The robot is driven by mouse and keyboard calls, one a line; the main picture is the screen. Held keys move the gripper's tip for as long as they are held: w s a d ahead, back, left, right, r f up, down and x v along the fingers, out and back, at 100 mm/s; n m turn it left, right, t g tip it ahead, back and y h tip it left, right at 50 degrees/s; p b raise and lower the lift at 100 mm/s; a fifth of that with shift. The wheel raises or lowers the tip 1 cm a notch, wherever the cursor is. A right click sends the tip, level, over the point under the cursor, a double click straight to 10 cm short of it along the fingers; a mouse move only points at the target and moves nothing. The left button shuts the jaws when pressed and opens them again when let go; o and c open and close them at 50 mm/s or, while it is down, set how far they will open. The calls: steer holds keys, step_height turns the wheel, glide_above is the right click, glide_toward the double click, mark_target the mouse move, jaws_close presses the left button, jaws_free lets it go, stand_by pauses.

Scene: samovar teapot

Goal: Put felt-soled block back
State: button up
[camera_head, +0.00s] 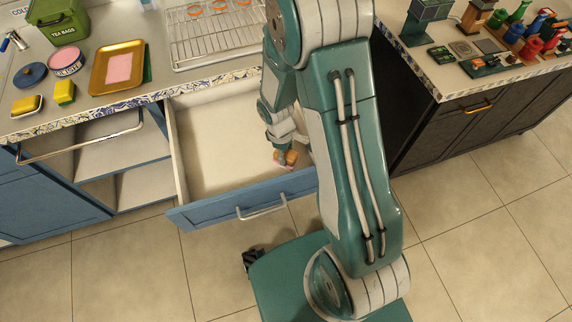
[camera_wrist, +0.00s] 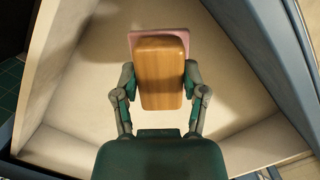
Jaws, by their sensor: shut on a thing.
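The felt-soled block has a wooden body with a pink sole; in the wrist view the block (camera_wrist: 160,75) sits between the fingers of my gripper (camera_wrist: 160,90), its pink layer showing past the far end. My gripper is shut on it. In the head view the block (camera_head: 286,159) is small and partly hidden by my gripper (camera_head: 284,150), low over the open drawer (camera_head: 215,150) near its front right. The drawer has a blue front, a metal handle and a pale, bare floor. I cannot tell whether the block touches the floor.
My arm hides the drawer's right side. On the counter to the left are a gold tray (camera_head: 106,82) with a pink pad, sponges (camera_head: 64,92), a polish tin (camera_head: 66,62) and a green tea-bag bin (camera_head: 58,22). A wire rack (camera_head: 215,38) stands behind the drawer.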

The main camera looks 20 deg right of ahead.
steer(key=shift+f, duration=3.2)
steer(key=o, duration=1.1)
steer(key=shift+f, duration=0.1)
steer(key=r, duration=0.4)
steer(key=w+a+r, duration=0.1)
steer(key=r, duration=0.7)
steer(key=shift+w+a+r, duration=0.15)
steer(key=s+r+m+t, duration=0.2)
steer(key=s+r, duration=0.3)
steer(key=r, duration=0.4)
steer(key=s+r+m+t, duration=0.2)
steer(key=s+r+m, duration=0.2)
steer(key=r, duration=0.5)
steer(key=s+d+r+m+t+y, duration=0.1)
steer(key=s+r+m+t, duration=0.1)
steer(key=s+r, duration=0.4)
step_height(320, 180, up, 3)
steer(key=shift+s+r+m+t, duration=0.15)
steer(key=shift+s+m+t, duration=0.05)
steer(key=shift+m+t, duration=0.25)
